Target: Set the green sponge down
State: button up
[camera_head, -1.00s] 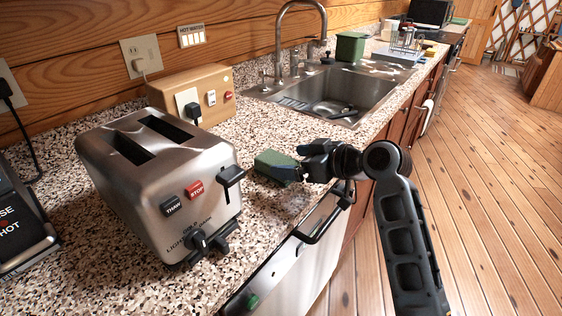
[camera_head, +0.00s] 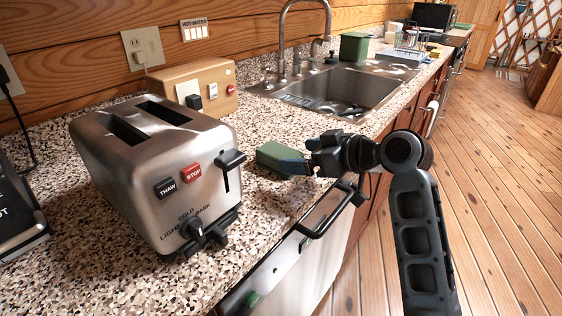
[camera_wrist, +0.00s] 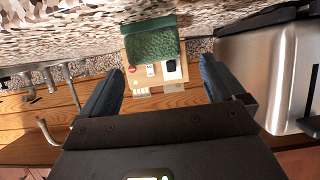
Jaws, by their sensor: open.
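The green sponge (camera_head: 278,156) is a small block on the speckled counter, just right of the toaster. In the wrist view the sponge (camera_wrist: 152,42) shows beyond the fingertips, between the lines of the two fingers, and looks to rest on the counter. My gripper (camera_head: 302,161) reaches in from the right, low over the counter's front edge, with its fingers by the sponge's near end. In the wrist view my gripper (camera_wrist: 162,72) has its two dark fingers wide apart, with a clear gap between them and the sponge.
A steel toaster (camera_head: 150,170) stands close left of the sponge. A wooden box with sockets (camera_head: 200,84) stands behind, against the wall. The sink (camera_head: 335,92) lies farther along the counter. A handled appliance front (camera_head: 310,245) is below the counter edge.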

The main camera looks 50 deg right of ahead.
aim_at(288, 154)
jog(key=x, duration=0.6)
jog(key=shift+d+f+p, duration=0.1)
jog(key=shift+d+p, duration=0.1)
jog(key=shift+p, duration=0.1)
jog(key=c, duration=1.1)
jog(key=shift+c, duration=0.2)
